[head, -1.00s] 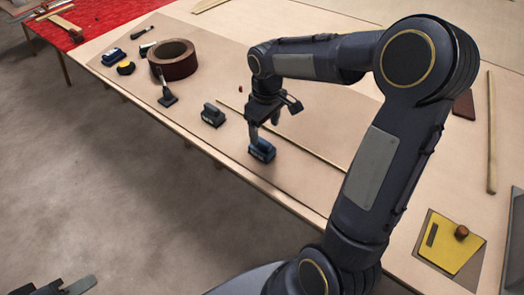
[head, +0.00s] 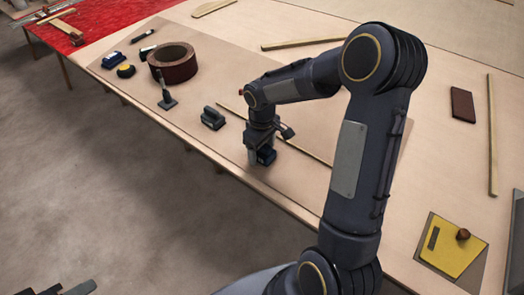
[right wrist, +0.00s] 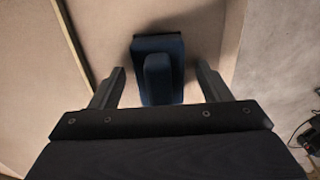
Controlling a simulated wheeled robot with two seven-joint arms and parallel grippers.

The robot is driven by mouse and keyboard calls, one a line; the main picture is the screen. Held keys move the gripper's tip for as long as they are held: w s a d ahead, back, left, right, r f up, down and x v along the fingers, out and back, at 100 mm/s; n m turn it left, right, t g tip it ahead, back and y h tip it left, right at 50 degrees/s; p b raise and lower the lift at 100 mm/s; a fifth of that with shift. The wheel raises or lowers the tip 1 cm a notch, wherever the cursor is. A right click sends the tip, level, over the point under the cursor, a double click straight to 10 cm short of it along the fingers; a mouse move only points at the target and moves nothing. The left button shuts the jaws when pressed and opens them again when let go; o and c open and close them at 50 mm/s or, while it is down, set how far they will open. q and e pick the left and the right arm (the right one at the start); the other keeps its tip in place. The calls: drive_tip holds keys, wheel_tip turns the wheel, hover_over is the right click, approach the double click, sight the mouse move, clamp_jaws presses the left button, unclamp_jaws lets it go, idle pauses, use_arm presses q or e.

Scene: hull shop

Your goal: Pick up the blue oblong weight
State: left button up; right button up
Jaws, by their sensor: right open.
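The blue oblong weight (head: 267,156) stands on the brown sheet near the table's front edge, partly hidden by my right gripper (head: 261,155) in the head view. In the right wrist view, the weight (right wrist: 163,62) shows as a dark blue block with a raised grip on top. My right gripper (right wrist: 160,75) is open above it, one finger on each side, with visible gaps between the fingers and the block. A dark part of my left gripper (head: 62,289) shows at the bottom left corner of the head view, and its fingers are not clear.
A dark weight with a handle (head: 212,118) stands left of my right gripper. Further left are a hand tool (head: 167,99), a brown ring (head: 172,66), a yellow-and-black item (head: 126,71) and another blue item (head: 113,62). A thin wooden strip (head: 300,149) lies behind my gripper.

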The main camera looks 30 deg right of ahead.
clamp_jaws()
drive_tip(key=shift+w, duration=0.1)
drive_tip(key=shift+r, duration=0.2)
drive_tip(key=shift+r, duration=0.55)
drive_tip(key=s+a+r, duration=0.2)
drive_tip(key=s+r, duration=0.9)
drive_tip(key=s, duration=0.3)
drive_tip(key=shift+a+r, duration=0.3)
drive_tip(key=shift+a, duration=0.05)
